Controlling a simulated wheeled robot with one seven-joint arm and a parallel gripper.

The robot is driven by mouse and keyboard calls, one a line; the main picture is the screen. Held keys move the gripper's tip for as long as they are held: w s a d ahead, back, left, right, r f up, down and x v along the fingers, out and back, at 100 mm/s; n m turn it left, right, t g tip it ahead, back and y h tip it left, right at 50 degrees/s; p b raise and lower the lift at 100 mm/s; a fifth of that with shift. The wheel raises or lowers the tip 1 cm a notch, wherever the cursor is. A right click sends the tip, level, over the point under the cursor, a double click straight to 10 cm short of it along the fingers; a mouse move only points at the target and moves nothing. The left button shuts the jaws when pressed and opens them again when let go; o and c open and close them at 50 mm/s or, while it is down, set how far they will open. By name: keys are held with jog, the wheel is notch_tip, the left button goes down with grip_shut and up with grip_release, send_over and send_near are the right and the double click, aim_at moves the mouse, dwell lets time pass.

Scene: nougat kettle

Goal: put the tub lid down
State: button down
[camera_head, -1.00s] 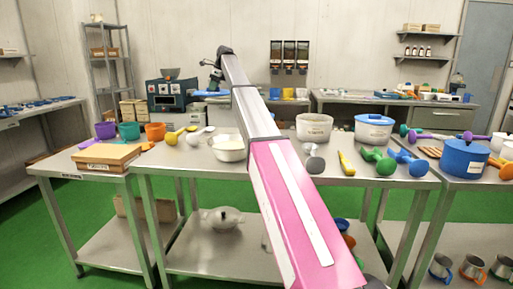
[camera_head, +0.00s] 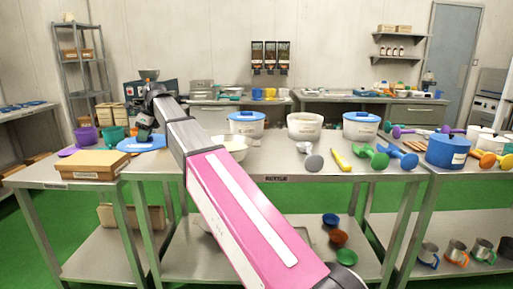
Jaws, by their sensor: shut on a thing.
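The tub lid (camera_head: 141,145) is a flat blue disc at the left part of the middle steel table, in front of the teal cup (camera_head: 113,135). My gripper (camera_head: 146,133) is directly above the lid and shut on it. The lid looks level; I cannot tell whether it touches the tabletop. An open white tub (camera_head: 306,126) without a lid stands at the back of the table. Two white tubs with blue lids (camera_head: 246,124) (camera_head: 362,126) stand on either side of it.
A cardboard box (camera_head: 93,165) lies left of the lid, with a purple cup (camera_head: 84,136) behind it. A white bowl (camera_head: 233,147) stands right of my forearm. Scoops, including a green one (camera_head: 371,156), lie farther right. The table's middle front is bare.

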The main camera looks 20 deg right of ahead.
jog(key=w+d+f, duration=0.1)
jog(key=w+f, duration=0.1)
jog(key=w, duration=0.1)
jog(key=w+d+f, duration=0.1)
jog(key=w+f, duration=0.1)
jog(key=w, duration=0.2)
jog(key=w+d+f, duration=0.2)
jog(key=w+f, duration=0.1)
jog(key=shift+w+d, duration=0.1)
jog(key=shift+w, duration=0.2)
jog(key=shift+f, duration=2.05)
jog(key=shift+f, duration=0.1)
jog(key=c, duration=1)
grip_release()
jog(key=v, duration=1.2)
